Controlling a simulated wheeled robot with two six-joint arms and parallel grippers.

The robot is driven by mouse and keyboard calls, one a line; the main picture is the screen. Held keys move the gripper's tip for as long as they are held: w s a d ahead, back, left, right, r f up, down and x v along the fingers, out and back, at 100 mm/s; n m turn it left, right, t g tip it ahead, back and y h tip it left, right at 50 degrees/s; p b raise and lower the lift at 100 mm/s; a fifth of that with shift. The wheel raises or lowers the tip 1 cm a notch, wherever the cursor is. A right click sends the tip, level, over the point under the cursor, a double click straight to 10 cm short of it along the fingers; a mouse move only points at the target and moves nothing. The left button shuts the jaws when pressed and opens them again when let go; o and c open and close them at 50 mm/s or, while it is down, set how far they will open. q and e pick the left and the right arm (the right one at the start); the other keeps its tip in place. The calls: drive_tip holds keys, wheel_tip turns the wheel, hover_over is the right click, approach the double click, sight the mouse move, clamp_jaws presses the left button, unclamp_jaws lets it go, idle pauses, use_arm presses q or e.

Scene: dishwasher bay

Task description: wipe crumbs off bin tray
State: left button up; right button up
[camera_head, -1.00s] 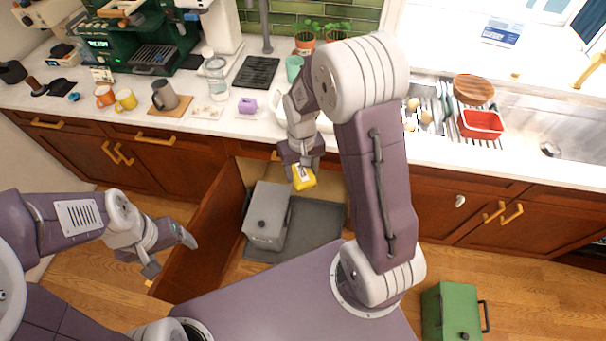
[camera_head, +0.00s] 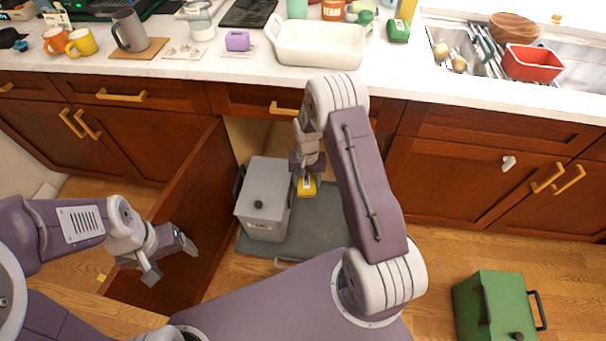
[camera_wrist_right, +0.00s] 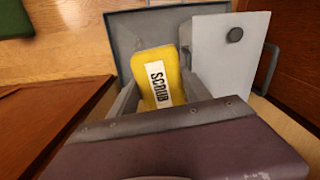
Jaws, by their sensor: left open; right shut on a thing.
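The bin tray (camera_head: 325,222) is a flat dark grey tray in front of the open cabinet. A light grey lidded bin (camera_head: 264,205) stands on its left part. My right gripper (camera_head: 306,178) is shut on a yellow sponge (camera_head: 307,187) above the tray, to the right of the bin. In the right wrist view the sponge (camera_wrist_right: 158,78) shows a white "SCRUB" label, with the tray (camera_wrist_right: 130,38) behind it. I cannot tell whether the sponge touches the tray. No crumbs can be made out. My left gripper (camera_head: 172,262) is open and empty, beside the open cabinet door.
The open wooden cabinet door (camera_head: 172,225) stands left of the tray. A green lidded bin (camera_head: 492,307) stands on the floor at right. The counter above holds a white dish (camera_head: 318,58), mugs and a red basin (camera_head: 533,66) in the sink.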

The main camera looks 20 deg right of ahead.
drive_tip(key=s+d+f+b, duration=0.1)
drive_tip(key=f+b, duration=0.8)
drive_tip(key=f, duration=0.7)
drive_tip(key=s+d+f+m+b, duration=0.1)
drive_tip(key=s+f+b, duration=0.1)
drive_tip(key=f+b, duration=0.8)
wheel_tip(320, 180, down, 6)
drive_tip(key=shift+s+d+r+m, duration=0.1)
drive_tip(key=shift+s+d+m, duration=0.1)
drive_tip(key=shift+m, duration=0.1)
